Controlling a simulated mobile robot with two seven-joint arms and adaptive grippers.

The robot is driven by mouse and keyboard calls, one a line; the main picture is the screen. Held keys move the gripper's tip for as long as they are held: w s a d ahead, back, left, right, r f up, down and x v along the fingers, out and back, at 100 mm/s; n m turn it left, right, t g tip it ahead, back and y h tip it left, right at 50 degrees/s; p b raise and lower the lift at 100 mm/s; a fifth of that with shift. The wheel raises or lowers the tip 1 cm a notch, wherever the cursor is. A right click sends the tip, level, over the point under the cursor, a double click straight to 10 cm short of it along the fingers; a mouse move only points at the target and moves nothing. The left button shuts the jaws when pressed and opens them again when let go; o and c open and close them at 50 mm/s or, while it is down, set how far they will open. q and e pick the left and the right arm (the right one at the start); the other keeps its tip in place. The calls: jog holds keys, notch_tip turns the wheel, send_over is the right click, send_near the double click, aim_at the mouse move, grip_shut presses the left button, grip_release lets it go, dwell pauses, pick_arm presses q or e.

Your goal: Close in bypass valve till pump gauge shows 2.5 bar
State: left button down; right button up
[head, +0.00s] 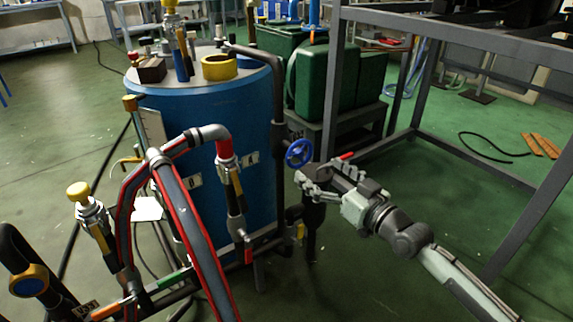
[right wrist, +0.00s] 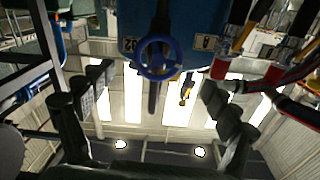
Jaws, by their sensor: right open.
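A blue handwheel valve (head: 299,153) stands beside the right side of the blue tank (head: 215,115). It also shows in the right wrist view (right wrist: 157,56), face-on near the top middle. My right gripper (head: 320,175) is open and empty, just below and to the right of the wheel in the head view. In the right wrist view, the wheel lies between the two spread fingers (right wrist: 157,90), beyond their tips, with no contact visible. I see no readable pump gauge. My left gripper is not in view.
Red-and-grey pipes (head: 185,215) rise in front of the tank. A grey steel frame (head: 455,155) stands behind and right of my right arm. Green equipment (head: 335,80) sits behind the wheel. Open green floor lies at lower right.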

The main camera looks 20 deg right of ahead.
aim_at(301, 155)
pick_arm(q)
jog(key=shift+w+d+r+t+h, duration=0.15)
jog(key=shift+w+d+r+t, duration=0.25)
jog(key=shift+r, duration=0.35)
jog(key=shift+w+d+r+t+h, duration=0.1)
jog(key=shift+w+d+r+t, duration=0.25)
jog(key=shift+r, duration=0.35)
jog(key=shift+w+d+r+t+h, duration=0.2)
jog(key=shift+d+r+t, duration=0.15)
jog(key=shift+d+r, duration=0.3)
pick_arm(e)
jog(key=shift+n, duration=0.4)
jog(key=shift+x, duration=4.35)
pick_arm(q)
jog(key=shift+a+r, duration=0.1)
pick_arm(e)
jog(key=shift+d, duration=0.1)
jog(key=c, duration=1.2)
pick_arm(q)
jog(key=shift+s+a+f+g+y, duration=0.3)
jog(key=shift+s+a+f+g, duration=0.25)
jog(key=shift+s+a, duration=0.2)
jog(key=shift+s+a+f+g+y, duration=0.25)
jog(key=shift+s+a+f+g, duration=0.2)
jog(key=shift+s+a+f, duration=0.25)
pick_arm(e)
jog(key=shift+m, duration=0.5)
